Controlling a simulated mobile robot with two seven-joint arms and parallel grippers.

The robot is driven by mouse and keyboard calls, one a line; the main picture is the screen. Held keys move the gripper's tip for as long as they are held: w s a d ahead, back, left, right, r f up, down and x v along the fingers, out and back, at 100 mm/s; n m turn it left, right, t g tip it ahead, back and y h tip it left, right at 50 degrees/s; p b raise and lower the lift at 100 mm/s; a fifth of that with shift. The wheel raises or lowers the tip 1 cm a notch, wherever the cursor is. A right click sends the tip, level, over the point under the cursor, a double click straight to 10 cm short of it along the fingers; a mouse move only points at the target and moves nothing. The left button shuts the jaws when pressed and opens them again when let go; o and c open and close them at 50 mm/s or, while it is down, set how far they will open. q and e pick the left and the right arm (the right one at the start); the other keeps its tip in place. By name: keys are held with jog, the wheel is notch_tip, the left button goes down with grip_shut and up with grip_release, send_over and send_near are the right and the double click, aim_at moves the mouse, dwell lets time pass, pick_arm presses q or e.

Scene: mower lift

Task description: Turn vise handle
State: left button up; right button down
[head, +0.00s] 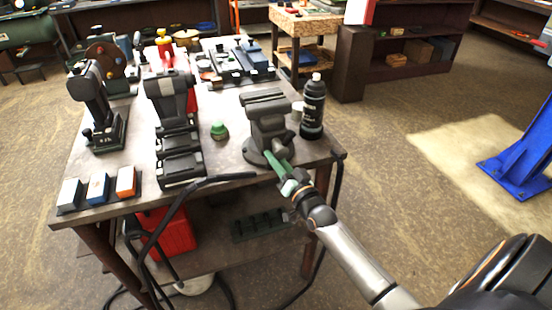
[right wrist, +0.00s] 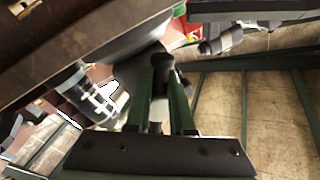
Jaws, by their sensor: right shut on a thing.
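The grey vise (head: 267,122) stands at the right front corner of the workbench (head: 226,160), on a round base. My right gripper (head: 276,162) reaches up from below right with its green fingers at the front of the vise. In the right wrist view the two green fingers (right wrist: 163,75) are close together around a dark, round-ended piece, which I take to be the vise handle. The fingers hide most of the handle, so its angle cannot be told. My left gripper is not in view.
A black bottle (head: 313,106) stands just right of the vise. A small green knob-like piece (head: 219,130) sits to its left. A black cable (head: 205,182) runs over the bench's front edge. Several colored blocks (head: 97,187) lie at the front left.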

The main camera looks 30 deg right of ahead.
jog(key=shift+r, duration=0.35)
jog(key=c, duration=0.8)
grip_release()
jog(key=shift+d, duration=0.1)
jog(key=shift+f, duration=0.15)
jog(key=shift+s+f, duration=0.2)
jog(key=shift+s, duration=0.35)
jog(key=s, duration=0.7)
jog(key=s+b, duration=0.1)
jog(key=s, duration=0.3)
jog(key=shift+s+a+f, duration=0.15)
jog(key=shift+a+f, duration=0.2)
jog(key=shift+a, duration=0.05)
jog(key=shift+o, duration=0.2)
